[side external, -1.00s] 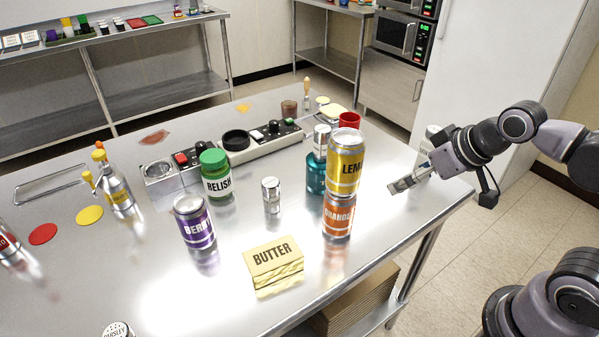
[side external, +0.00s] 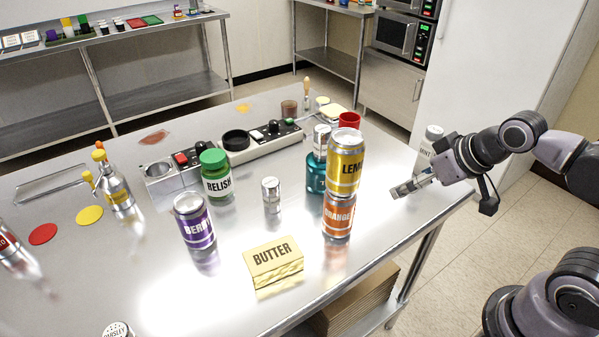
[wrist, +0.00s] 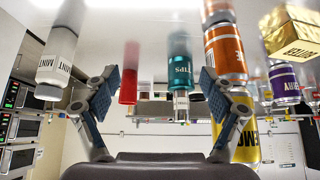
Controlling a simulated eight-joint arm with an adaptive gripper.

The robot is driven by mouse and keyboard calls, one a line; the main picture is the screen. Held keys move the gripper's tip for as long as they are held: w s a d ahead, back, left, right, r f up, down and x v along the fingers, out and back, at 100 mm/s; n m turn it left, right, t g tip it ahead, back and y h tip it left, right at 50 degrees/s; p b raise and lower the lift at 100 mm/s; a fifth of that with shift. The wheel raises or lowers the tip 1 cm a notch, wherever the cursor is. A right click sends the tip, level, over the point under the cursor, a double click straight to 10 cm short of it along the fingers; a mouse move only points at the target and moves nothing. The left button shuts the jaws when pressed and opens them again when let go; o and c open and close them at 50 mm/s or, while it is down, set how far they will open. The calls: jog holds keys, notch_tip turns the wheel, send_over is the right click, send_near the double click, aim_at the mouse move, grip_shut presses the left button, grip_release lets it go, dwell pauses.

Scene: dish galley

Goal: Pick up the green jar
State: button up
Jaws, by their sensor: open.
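A jar with a green lid (side external: 213,160) and a white RELISH label stands upright left of the table's middle. In the wrist view, which appears upside down, the teal jar (wrist: 180,56) shows between my fingers and farther off; I cannot make out the relish jar there. My gripper (side external: 409,187) is low over the table's right edge, right of the cans, pointing left. Its fingers are spread and empty in the wrist view (wrist: 152,92).
A LEMON can (side external: 344,165) stands on an ORANGE can (side external: 338,217) beside the teal jar. A red cup (side external: 349,120) is behind. A white MINT container (side external: 431,143) stands close behind my gripper. A BERRY can (side external: 194,222), a silver shaker (side external: 271,195) and butter (side external: 273,263) are farther left.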

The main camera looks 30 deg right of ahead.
jog(key=shift+o, duration=0.3)
jog(key=shift+o, duration=0.6)
